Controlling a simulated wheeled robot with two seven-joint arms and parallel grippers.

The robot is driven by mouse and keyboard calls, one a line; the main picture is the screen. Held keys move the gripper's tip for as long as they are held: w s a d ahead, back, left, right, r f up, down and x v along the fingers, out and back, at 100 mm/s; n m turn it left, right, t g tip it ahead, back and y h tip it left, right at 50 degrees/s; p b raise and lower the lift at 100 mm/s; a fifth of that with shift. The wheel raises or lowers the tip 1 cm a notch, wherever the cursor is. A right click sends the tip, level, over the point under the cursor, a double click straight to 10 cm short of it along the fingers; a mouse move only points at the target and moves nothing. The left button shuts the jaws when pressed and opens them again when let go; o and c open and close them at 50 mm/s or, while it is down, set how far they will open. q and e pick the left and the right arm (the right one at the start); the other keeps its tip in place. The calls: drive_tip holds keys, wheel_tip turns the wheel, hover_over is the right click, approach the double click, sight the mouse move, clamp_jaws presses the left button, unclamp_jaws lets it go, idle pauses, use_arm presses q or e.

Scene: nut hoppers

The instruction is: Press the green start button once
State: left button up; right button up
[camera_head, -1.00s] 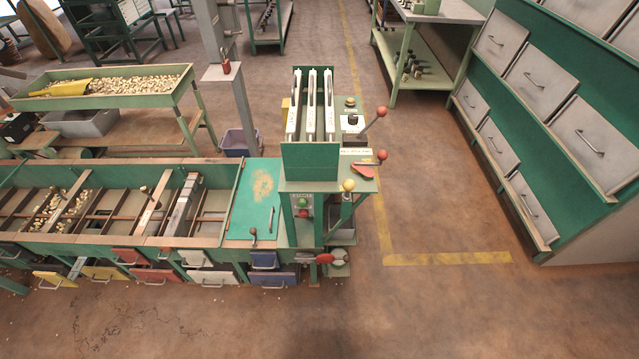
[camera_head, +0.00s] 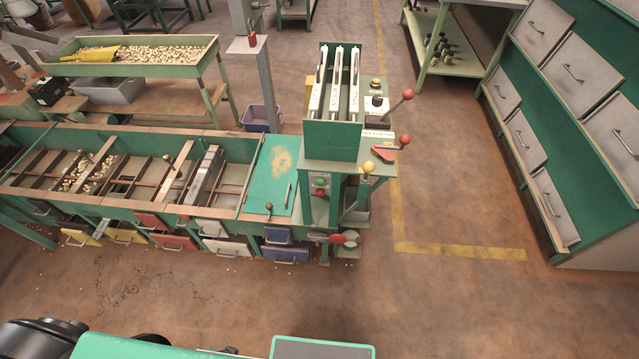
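The green start button (camera_head: 320,182) sits on a small grey panel on the front of the green machine post, right of the sorting bench. A red button (camera_head: 319,192) is just below it on the same panel. The panel faces me and nothing covers it. Neither of my grippers shows in the head view, so their state and distance to the button are hidden. Dark and green parts at the bottom edge look like parts of my own body.
The sorting bench (camera_head: 258,212) with coloured drawers runs left from the machine. Levers with red knobs (camera_head: 408,94) and a yellow knob (camera_head: 368,167) stick out on its right. A drawer cabinet (camera_head: 560,245) stands at right. The brown floor in front is free.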

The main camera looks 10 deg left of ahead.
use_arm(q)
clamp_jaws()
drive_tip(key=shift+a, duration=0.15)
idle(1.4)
